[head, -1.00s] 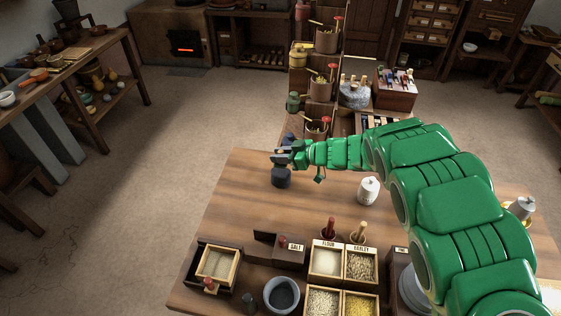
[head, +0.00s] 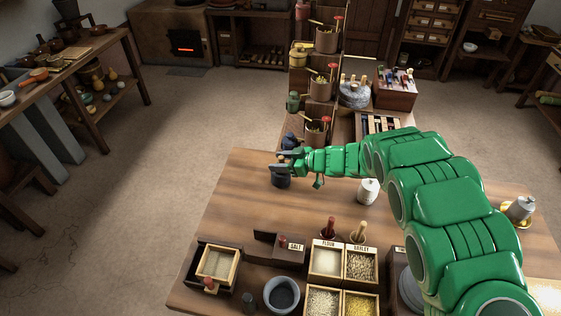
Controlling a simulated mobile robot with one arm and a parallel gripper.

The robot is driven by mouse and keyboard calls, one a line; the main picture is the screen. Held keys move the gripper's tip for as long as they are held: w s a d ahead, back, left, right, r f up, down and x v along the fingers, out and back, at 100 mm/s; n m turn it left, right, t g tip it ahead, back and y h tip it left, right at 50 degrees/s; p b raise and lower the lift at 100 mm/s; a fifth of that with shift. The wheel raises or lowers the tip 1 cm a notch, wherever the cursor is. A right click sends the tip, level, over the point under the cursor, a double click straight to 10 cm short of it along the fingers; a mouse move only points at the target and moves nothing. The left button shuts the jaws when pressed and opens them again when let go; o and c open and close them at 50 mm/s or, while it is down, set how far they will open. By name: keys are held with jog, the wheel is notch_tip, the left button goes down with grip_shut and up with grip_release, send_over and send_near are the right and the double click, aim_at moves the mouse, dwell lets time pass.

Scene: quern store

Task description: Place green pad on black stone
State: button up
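The black stone (head: 281,181) appears as a small dark block near the far left edge of the wooden table. My gripper (head: 283,160) is at the end of my green arm, directly above the stone in the picture and overlapping its top. I cannot tell whether it touches the stone. Its dark fingers are small in view, and a small pale spot shows between them; I cannot tell whether they are open or shut. I cannot make out a separate green pad; it may be hidden at the gripper or blend with my green arm.
A white lidded jar (head: 368,191) stands right of the stone. Grain boxes (head: 326,262), a dark bowl (head: 282,294) and a small framed tray (head: 217,264) line the near side. A shelf with brown pots (head: 320,90) rises behind. The table left of the jar is mostly clear.

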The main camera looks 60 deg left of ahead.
jog(key=shift+r, duration=0.15)
jog(key=v, duration=1.2)
